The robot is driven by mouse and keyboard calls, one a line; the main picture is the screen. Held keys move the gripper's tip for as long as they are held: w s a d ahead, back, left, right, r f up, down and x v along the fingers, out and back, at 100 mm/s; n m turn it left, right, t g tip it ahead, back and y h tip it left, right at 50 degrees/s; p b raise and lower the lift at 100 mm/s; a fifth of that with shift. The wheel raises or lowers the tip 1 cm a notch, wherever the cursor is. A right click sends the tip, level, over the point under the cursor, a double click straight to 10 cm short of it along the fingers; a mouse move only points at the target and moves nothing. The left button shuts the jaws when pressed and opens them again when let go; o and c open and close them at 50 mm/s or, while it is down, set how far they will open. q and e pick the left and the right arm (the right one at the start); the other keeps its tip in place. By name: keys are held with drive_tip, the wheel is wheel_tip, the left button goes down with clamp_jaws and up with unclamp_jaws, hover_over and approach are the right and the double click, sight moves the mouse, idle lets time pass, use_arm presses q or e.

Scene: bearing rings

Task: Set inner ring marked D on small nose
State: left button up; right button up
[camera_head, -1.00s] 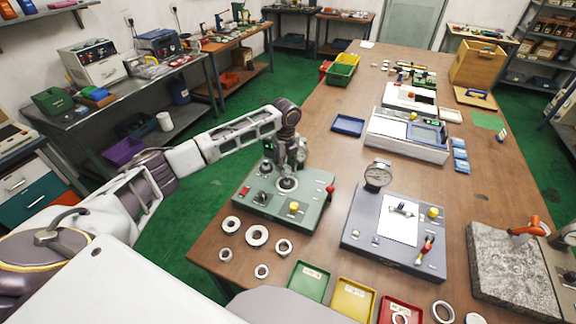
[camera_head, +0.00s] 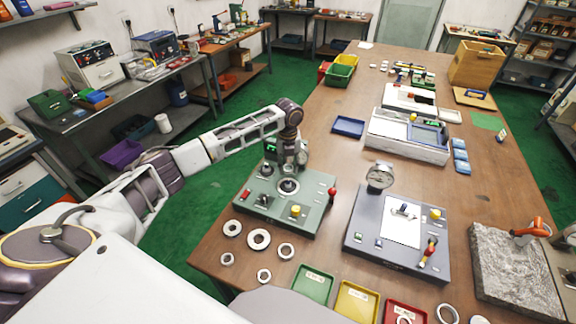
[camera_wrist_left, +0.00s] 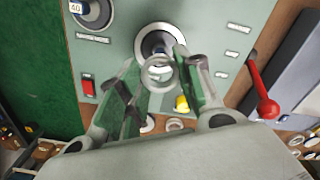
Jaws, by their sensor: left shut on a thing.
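My left gripper (camera_head: 298,163) is over the green bench device (camera_head: 318,205). In the left wrist view its two fingers (camera_wrist_left: 158,70) are closed on a small steel ring (camera_wrist_left: 157,82). The ring is in front of a round metal seat (camera_wrist_left: 160,42) with a dark centre, which also shows on the device's top in the head view (camera_head: 289,187). I cannot tell from the views whether the ring touches the seat. No letter on the ring can be read, and no label shows which nose is the small one. My right gripper is not in view.
Several loose rings (camera_head: 259,239) lie left of the green, yellow and red trays (camera_head: 312,283). A red-knobbed lever (camera_wrist_left: 266,104) and a yellow knob (camera_wrist_left: 182,103) stand up from the device. A grey device with a dial (camera_head: 380,177) is to the right.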

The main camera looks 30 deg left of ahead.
sight(288, 179)
use_arm(q)
drive_tip(key=shift+f, duration=0.15)
idle(0.5)
drive_tip(key=shift+f+b, duration=1.85)
drive_tip(key=shift+b, duration=0.5)
drive_tip(key=shift+f+b, duration=0.45)
drive_tip(key=shift+f, duration=1.95)
drive_tip(key=o, duration=1.1)
drive_tip(key=shift+r, duration=0.1)
wheel_tip(288, 179, up, 12)
idle(0.4)
